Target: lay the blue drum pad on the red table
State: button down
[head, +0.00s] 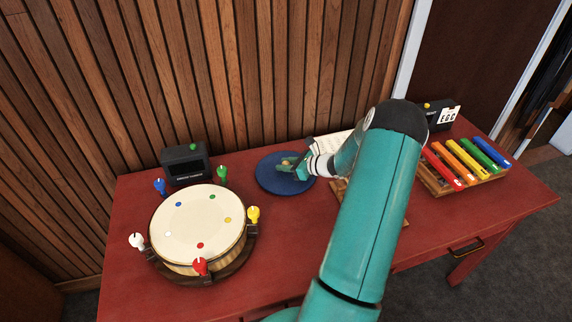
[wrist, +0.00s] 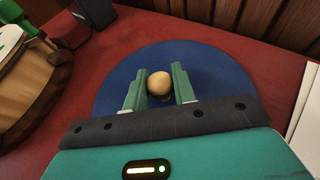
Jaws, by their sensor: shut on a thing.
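The blue drum pad (head: 266,174) is a flat round disc at the back middle of the red table (head: 128,280), right of the drum. It fills the middle of the wrist view (wrist: 218,66). A pale wooden knob (wrist: 159,84) stands near the middle of the pad. My gripper (head: 286,164) is over the pad, its two green fingers shut on the knob from both sides. The pad lies level, on or very close to the table; I cannot tell whether it touches. My gripper and hand cover its near part in the wrist view.
A drum (head: 198,225) with coloured pegs stands left of the pad. A black box (head: 186,165) stands behind the drum. White sheets (head: 330,144) lie right of the pad. Coloured bars on a wooden rack (head: 463,170) fill the right end. A slatted wooden wall (head: 235,75) rises behind.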

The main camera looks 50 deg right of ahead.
jog(key=shift+f, duration=0.1)
jog(key=c, duration=1.1)
grip_release()
jog(key=shift+c, duration=0.2)
